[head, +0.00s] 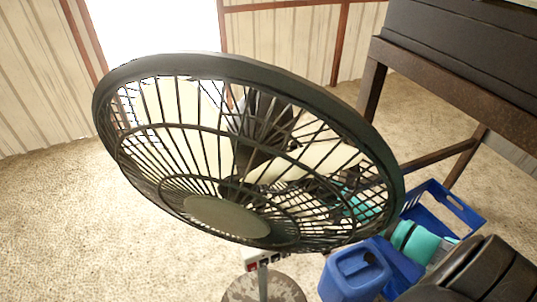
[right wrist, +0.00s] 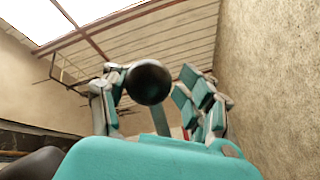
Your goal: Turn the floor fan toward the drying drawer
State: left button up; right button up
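The floor fan (head: 228,216) fills the middle of the head view. Its dark round cage is tilted, with the front disc facing down toward the camera, and its round base shows below. In the right wrist view, a dark round knob (right wrist: 150,82) sits between the fingers of my right gripper (right wrist: 155,95). The fingers are apart, one on each side of it; firm contact cannot be made out. In the head view, pale and teal parts show behind the cage, too broken up to tell apart. My left gripper is out of view. No drying drawer can be clearly identified.
A dark cabinet (head: 460,50) on a brown frame stands at the upper right. A blue jug (head: 355,272) and a blue crate (head: 455,205) lie at the lower right, close to the fan. The speckled floor (head: 60,220) left of the fan is clear.

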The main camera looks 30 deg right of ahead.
jog(key=shift+o, duration=1.2)
jog(key=shift+r, duration=0.1)
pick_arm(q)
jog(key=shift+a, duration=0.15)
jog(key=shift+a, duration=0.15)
pick_arm(e)
jog(key=shift+d, duration=0.15)
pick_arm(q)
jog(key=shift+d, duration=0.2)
pick_arm(e)
jog(key=v, duration=1.2)
